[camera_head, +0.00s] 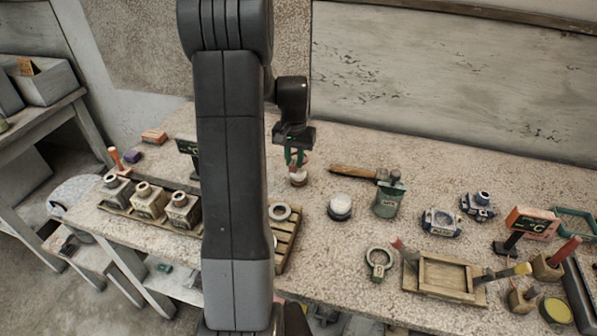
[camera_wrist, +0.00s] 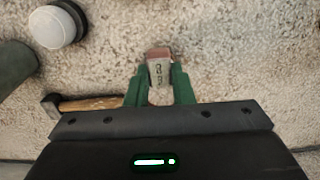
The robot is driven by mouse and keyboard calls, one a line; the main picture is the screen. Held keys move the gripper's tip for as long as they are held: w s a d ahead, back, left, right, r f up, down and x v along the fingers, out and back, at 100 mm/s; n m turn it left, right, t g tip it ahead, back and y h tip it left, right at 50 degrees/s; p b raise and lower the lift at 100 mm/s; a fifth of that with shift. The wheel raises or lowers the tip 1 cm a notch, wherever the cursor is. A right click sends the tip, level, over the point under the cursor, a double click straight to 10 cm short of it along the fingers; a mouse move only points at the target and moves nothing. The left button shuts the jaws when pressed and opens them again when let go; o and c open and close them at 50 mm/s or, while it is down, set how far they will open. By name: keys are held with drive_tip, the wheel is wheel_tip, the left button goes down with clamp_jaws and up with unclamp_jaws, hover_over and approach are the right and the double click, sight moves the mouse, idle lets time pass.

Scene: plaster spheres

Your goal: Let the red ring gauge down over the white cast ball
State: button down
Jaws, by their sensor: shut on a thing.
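The white cast ball (camera_head: 340,203) rests on a dark round base on the bench, to the right of and nearer than my gripper. It also shows at the top left of the wrist view (camera_wrist: 55,25). My gripper (camera_head: 297,158) has green fingers, which also show in the wrist view (camera_wrist: 160,85). They are shut on a small red and pale piece with dark lettering, which I take for the red ring gauge (camera_wrist: 158,53). Its red part shows below the fingers in the head view (camera_head: 298,170). Its ring opening cannot be made out. The gauge is apart from the ball.
A grey ring with a handle (camera_head: 380,262) and a wooden tray (camera_head: 408,285) lie nearer.

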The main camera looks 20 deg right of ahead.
drive_tip(key=shift+r+p, duration=1.9)
drive_tip(key=shift+r, duration=1)
